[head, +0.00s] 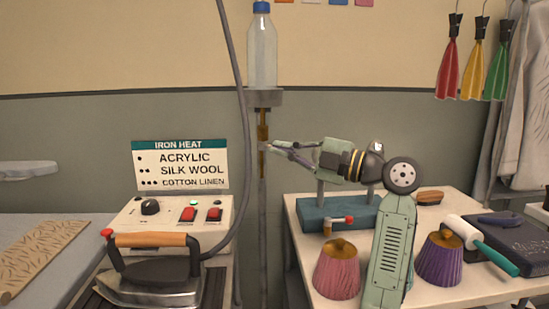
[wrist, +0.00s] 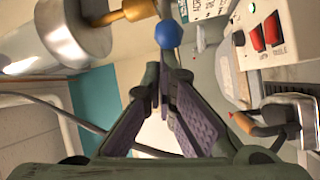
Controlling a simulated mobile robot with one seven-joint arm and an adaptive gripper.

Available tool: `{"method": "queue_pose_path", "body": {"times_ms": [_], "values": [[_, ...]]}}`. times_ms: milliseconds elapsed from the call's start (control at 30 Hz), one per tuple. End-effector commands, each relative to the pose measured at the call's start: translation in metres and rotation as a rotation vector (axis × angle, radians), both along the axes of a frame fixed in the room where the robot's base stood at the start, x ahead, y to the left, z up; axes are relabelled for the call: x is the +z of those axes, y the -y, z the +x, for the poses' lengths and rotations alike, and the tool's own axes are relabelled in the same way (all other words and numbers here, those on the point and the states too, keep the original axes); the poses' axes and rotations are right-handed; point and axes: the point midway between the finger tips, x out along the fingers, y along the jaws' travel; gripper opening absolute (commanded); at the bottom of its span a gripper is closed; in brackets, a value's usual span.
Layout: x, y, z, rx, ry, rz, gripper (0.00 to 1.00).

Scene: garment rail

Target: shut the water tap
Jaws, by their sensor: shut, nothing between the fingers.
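The water bottle (head: 262,52) stands upright with its blue cap on top, in a grey holder (head: 265,97). The brass tap (head: 263,128) hangs below the holder. In the wrist view the holder (wrist: 75,30) and the brass tap (wrist: 128,12) appear at the upper left, turned sideways. A blue ball (wrist: 168,34), seemingly the tap's handle end, is beside the brass part, just beyond my fingertips. My gripper (head: 274,147) is shut and empty, close to the tap's right side. It also shows in the wrist view (wrist: 163,76). Whether the fingertips touch the ball I cannot tell.
An iron (head: 155,275) and a control box (head: 180,214) with red switches stand left of the tap's pole. A dark hose (head: 237,80) runs close by the tap. The right table (head: 450,298) holds a pink shade (head: 337,272), a purple shade (head: 440,262) and a roller.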

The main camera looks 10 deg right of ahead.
Motion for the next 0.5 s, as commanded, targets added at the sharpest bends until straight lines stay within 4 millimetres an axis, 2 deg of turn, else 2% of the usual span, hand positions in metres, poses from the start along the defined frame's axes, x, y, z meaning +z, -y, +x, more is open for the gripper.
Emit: {"method": "queue_pose_path", "body": {"times_ms": [500], "values": [[0.001, 0.039, 0.028, -0.001, -0.004, 0.002, 0.0]]}}
